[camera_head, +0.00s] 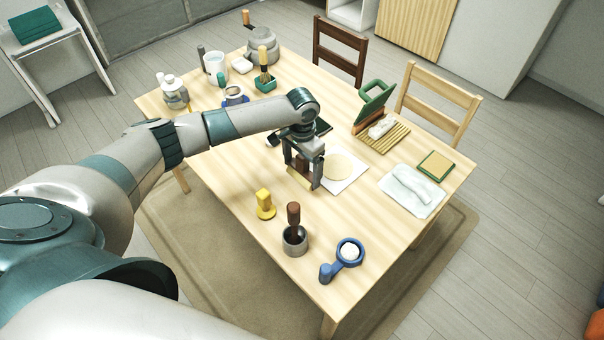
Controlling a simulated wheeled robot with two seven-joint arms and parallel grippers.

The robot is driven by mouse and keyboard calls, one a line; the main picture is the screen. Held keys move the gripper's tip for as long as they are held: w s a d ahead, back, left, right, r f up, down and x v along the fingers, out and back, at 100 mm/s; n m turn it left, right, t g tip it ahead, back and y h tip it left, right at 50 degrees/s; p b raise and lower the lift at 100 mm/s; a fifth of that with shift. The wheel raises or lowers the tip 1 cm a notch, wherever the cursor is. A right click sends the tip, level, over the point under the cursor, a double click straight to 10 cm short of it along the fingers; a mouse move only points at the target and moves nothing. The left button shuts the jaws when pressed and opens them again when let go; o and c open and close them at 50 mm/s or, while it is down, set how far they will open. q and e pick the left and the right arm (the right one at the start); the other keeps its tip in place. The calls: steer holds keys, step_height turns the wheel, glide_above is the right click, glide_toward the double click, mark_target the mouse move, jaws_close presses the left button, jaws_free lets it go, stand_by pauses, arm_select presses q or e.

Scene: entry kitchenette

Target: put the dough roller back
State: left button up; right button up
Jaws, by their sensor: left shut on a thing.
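My left gripper (303,172) reaches over the middle of the wooden table (225,160), pointing down. It is shut on the dough roller (300,181), which seems to have a brown grip and a pale tan roller low between the fingers. The fingers partly hide it, and I cannot tell whether it touches the table. A flat round of dough (340,166) lies on a white sheet (352,183) just right of the gripper. My right gripper is not in view.
Near the front stand a yellow stamp-like tool (264,205), a grey cup (294,241) with a brown-handled tool, and a blue holder (345,259). Several containers crowd the back left.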

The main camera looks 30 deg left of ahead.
mark_target(302, 177)
arm_select(q)
steer(key=shift+f, duration=0.1)
steer(key=shift+f, duration=0.3)
step_height(302, 177, down, 2)
steer(key=shift+f+p, duration=0.1)
steer(key=shift+p, duration=1.05)
steer(key=shift+f, duration=0.25)
steer(key=shift+f, duration=0.35)
steer(key=o, duration=1.9)
